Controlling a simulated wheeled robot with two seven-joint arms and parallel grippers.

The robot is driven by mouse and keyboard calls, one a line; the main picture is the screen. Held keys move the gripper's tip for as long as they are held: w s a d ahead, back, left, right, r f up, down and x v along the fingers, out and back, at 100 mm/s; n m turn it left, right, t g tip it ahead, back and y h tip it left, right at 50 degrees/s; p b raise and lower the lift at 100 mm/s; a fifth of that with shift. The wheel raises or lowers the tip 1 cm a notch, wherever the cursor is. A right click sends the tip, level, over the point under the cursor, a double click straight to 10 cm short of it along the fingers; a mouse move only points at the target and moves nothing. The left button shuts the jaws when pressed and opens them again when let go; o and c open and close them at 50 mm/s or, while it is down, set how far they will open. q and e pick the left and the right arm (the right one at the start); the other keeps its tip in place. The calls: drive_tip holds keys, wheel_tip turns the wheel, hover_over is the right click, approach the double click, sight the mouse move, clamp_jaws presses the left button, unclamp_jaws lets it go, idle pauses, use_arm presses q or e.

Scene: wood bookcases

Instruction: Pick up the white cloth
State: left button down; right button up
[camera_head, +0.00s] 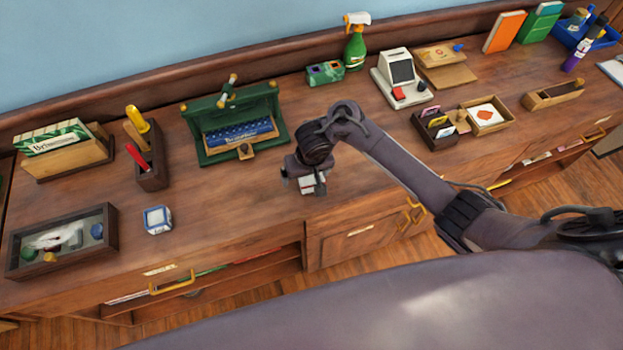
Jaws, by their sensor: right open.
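A white crumpled thing that looks like the white cloth (58,237) lies inside a dark open-topped wooden box (108,228) at the left end of the desk. Small round items lie around it in the box. My right arm comes in from the right. My right gripper (308,190) points down over the middle of the desk, in front of a green case. It is open, with no held object visible, well to the right of the box. My left gripper is not in view.
A small blue and white block (158,219) sits just right of the box. The green case (240,125), a dark tool holder (152,165) and a card rack (65,155) stand behind. Desk surface between the block and my right gripper is clear.

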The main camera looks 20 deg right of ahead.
sight(312, 178)
drive_tip(key=d, duration=0.1)
drive_tip(key=w+d+m, duration=0.1)
drive_tip(key=d, duration=0.1)
drive_tip(key=shift+w+f+g+h, duration=0.15)
drive_tip(key=shift+g+h, duration=0.15)
drive_tip(key=shift+h, duration=0.1)
drive_tip(key=shift+a+f+b, duration=0.1)
drive_tip(key=shift+f+b, duration=0.35)
drive_tip(key=shift+f, duration=0.15)
drive_tip(key=f, duration=0.3)
drive_tip(key=w+f, duration=0.1)
drive_tip(key=f, duration=0.1)
drive_tip(key=shift+a, duration=0.25)
drive_tip(key=c, duration=1.1)
drive_tip(key=shift+o, duration=0.2)
drive_tip(key=shift+s, duration=0.1)
drive_tip(key=shift+r, duration=0.15)
